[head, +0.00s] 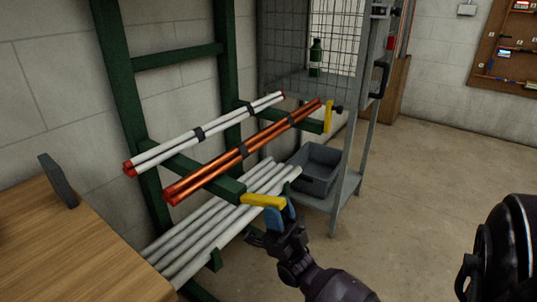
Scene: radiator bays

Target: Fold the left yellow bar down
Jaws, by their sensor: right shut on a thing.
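The left yellow bar (262,201) is at the outer end of the nearer green rack arm (222,187). It lies about in line with that arm, roughly level, pointing out to the right. My right gripper (281,213) has its blue fingers at the bar's outer end and is shut on it. The fingers hide the bar's tip. A second yellow bar (328,117) stands upright at the end of the farther green arm. My left gripper is not in view.
Copper pipes (215,165) and white pipes (175,146) lie across the arms, with grey pipes (200,238) below. A grey bin (318,170) sits on the mesh cage's low shelf. A wooden table (75,255) is at left.

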